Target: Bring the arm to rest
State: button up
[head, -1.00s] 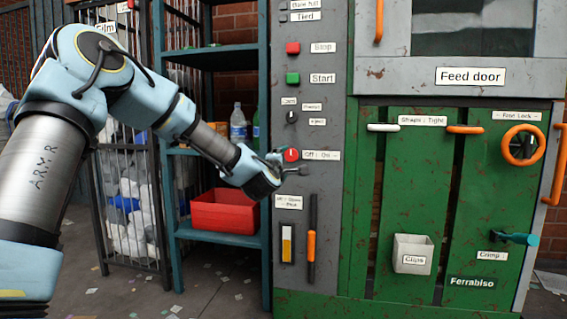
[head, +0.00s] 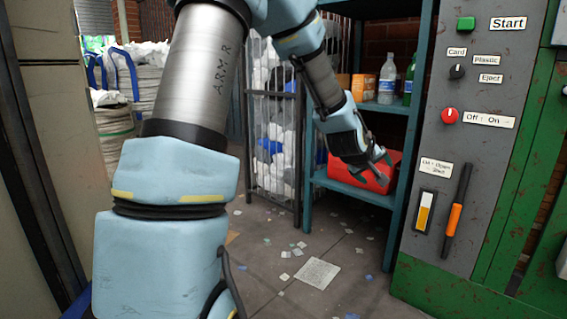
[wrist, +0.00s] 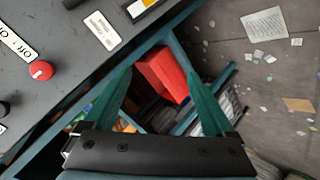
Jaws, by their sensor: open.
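My gripper (head: 377,167) is at the end of my blue and silver arm, in the head view in front of the shelf's red bin. In the wrist view its two green fingers (wrist: 160,98) stand apart with nothing between them; the red bin (wrist: 163,75) shows beyond the gap. My arm is bent, with its forearm slanting down to the right. The gripper is apart from the machine's grey control panel (head: 486,130).
The panel has a red knob (head: 449,116), a green Start button (head: 466,23) and an orange-gripped lever (head: 457,214). A blue shelf (head: 407,120) holds bottles. A wire cage (head: 273,150) of white waste stands left of it. Paper scraps (head: 317,273) litter the floor.

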jog(key=s+a+f+m+g+y, duration=0.1)
jog(key=s+a+f+y, duration=0.15)
jog(key=a, duration=0.65)
jog(key=s+a+f+m+g+y, duration=0.15)
jog(key=s+a, duration=0.25)
jog(key=a, duration=0.5)
jog(key=s+a+f+g+y, duration=0.3)
jog(key=s+a+g, duration=0.1)
jog(key=s+a, duration=0.9)
notch_tip(320, 180, up, 34)
jog(key=a+p, duration=0.1)
jog(key=p, duration=3.2)
jog(key=shift+w, duration=0.45)
jog(key=shift+f+m, duration=0.15)
jog(key=shift+m, duration=0.1)
jog(key=shift+c, duration=0.2)
